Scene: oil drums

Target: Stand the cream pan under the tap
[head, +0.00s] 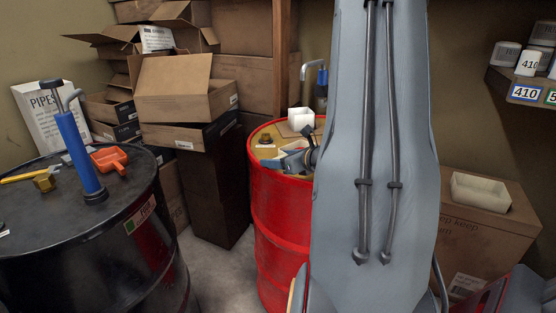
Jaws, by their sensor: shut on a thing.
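A tap with a grey spout and blue body (321,77) shows beyond the red drum's lid, partly behind my arm. My gripper (291,163) is low over the red drum's lid, largely hidden by my arm. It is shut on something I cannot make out. A small whitish open vessel (300,118) is just beyond it, below the tap's spout; I cannot tell whether they touch.
The red drum (275,230) stands mid-view with a brass nut (266,139) on its lid. A black drum (120,235) at left bears a blue pump (80,155), an orange scoop (109,158) and a yellow wrench (18,177). Cardboard boxes (185,88) stack behind. A shelf (525,90) is at right.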

